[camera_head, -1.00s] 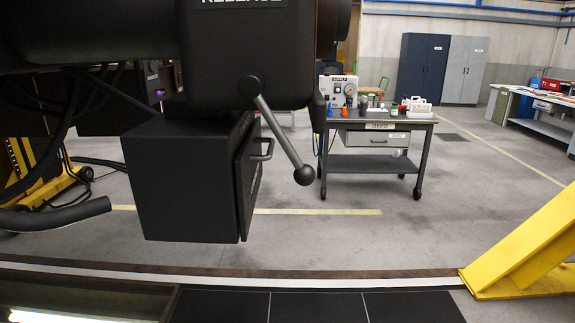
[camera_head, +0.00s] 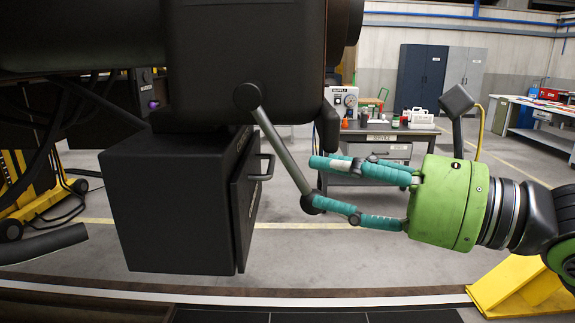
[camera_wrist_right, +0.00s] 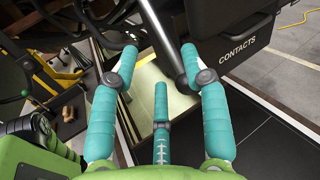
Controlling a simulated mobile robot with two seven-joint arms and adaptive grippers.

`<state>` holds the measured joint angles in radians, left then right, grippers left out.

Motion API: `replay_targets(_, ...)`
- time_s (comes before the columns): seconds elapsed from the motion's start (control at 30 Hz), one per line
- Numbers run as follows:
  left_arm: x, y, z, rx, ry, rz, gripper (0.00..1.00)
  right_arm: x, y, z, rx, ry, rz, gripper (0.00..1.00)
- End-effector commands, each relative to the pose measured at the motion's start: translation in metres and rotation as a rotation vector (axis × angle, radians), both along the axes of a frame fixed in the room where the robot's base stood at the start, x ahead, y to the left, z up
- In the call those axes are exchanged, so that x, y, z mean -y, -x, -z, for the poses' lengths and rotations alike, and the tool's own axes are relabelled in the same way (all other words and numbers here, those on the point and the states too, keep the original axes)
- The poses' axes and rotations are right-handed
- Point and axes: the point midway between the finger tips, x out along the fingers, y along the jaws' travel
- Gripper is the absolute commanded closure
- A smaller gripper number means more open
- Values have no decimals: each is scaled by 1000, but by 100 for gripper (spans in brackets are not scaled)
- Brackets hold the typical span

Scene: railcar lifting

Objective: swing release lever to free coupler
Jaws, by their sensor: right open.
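The release lever (camera_head: 283,148) is a grey rod with a dark ball knob, hanging down and to the right from its pivot on the black coupler housing (camera_head: 245,55). My right gripper (camera_head: 318,181), green with teal fingers, reaches in from the right. Its fingers are open, with the tips beside the lever's lower end, and the lower finger partly covers the knob. In the right wrist view, the lever (camera_wrist_right: 161,40) runs between the spread fingertips (camera_wrist_right: 160,56), and the knob is close to the right finger. I cannot tell whether they touch. My left gripper is not in view.
A black box (camera_head: 175,205) with a handled door hangs below the housing, left of the lever. The door shows "CONTACTS" in the wrist view. Behind my gripper is a work cart (camera_head: 425,128) with supplies. A yellow stand (camera_head: 520,290) is at lower right.

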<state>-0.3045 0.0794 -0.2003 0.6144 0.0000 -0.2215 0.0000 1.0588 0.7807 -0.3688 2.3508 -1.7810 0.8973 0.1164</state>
Motion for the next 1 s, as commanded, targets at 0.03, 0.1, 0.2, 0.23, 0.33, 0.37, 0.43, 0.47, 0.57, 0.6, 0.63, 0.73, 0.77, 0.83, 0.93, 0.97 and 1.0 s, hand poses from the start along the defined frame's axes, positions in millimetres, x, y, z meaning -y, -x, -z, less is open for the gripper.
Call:
replay_targets(0.03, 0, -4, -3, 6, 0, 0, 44, 0, -2, -2, 13, 17, 16, 54)
replay_targets(0.1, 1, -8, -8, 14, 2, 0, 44, -5, -6, -4, 19, 26, 23, 54)
replay_targets(0.2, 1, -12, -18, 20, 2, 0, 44, -18, -12, -5, 16, 24, 20, 54)
replay_targets(0.23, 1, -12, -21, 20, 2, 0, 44, -22, -15, -6, 16, 23, 20, 54)
replay_targets(0.33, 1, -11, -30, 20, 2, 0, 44, -36, -23, -5, 14, 23, 20, 54)
replay_targets(0.37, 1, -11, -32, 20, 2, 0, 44, -40, -25, -5, 15, 22, 20, 54)
replay_targets(0.43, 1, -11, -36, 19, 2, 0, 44, -47, -30, -5, 14, 22, 21, 54)
replay_targets(0.47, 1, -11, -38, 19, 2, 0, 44, -49, -31, -5, 13, 21, 21, 54)
replay_targets(0.57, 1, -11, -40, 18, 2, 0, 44, -56, -35, -3, 16, 21, 22, 54)
replay_targets(0.6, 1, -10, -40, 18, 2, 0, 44, -57, -36, -2, 16, 22, 22, 54)
replay_targets(0.63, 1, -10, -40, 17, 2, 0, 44, -58, -36, -2, 16, 22, 22, 54)
replay_targets(0.73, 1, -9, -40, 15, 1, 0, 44, -58, -37, -1, 16, 22, 22, 54)
replay_targets(0.77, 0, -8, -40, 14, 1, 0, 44, -58, -37, -1, 16, 22, 22, 54)
replay_targets(0.83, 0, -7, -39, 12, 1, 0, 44, -58, -37, -1, 16, 22, 22, 54)
replay_targets(0.93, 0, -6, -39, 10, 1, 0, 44, -58, -37, -1, 16, 22, 22, 78)
replay_targets(0.97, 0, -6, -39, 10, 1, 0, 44, -58, -36, -1, 16, 22, 22, 90)
replay_targets(1.0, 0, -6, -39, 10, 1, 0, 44, -58, -37, -1, 16, 22, 22, 100)
